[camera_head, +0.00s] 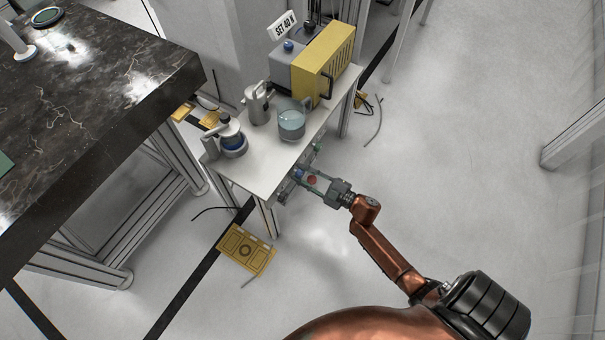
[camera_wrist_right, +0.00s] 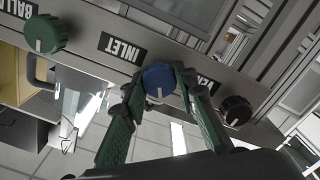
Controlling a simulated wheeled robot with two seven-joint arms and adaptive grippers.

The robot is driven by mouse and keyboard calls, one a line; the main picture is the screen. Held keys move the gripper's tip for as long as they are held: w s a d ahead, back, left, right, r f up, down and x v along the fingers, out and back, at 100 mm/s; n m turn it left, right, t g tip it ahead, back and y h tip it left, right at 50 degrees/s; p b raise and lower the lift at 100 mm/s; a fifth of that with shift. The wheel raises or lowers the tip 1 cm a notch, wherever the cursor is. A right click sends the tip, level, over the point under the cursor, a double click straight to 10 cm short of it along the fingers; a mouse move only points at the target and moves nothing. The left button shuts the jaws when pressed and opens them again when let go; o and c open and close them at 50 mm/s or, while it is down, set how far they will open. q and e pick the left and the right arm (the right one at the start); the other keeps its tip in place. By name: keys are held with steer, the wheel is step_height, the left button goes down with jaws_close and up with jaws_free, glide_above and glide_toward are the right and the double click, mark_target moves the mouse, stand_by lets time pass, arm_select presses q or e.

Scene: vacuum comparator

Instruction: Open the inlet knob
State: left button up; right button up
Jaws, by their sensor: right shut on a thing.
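The inlet knob is a round blue knob (camera_wrist_right: 158,77) on a grey panel beside the black INLET label (camera_wrist_right: 122,47) in the right wrist view. A white mark on it points down in that picture. In the head view the blue knob (camera_head: 299,173) is small, at the table's front side. My right gripper (camera_wrist_right: 160,88) has its two green-grey fingers on either side of the blue knob, shut on it. In the head view the right gripper (camera_head: 304,180) reaches in from the lower right. My left gripper is not in view.
A green knob (camera_wrist_right: 45,33) and a black knob (camera_wrist_right: 236,110) flank the blue one on the panel. Above, the white table (camera_head: 250,174) carries a glass beaker (camera_head: 291,125), metal vessels and a yellow-sided device (camera_head: 325,65).

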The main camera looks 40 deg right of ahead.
steer(key=shift+f+n, duration=0.1)
steer(key=shift+n, duration=1.8)
steer(key=n, duration=0.2)
steer(key=shift+a+f+n+b, duration=0.1)
steer(key=shift+n+b, duration=0.2)
steer(key=shift+b, duration=0.05)
steer(key=shift+n, duration=1.2)
steer(key=shift+n+b, duration=0.4)
steer(key=shift+n, duration=0.2)
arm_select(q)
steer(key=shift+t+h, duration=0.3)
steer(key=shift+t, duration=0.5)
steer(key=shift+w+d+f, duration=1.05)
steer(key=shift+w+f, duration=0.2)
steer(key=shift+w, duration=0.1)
arm_select(e)
steer(key=shift+n, duration=0.5)
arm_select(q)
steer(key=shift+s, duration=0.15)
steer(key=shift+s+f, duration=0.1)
arm_select(e)
steer(key=o, duration=1.2)
steer(key=shift+c, duration=0.2)
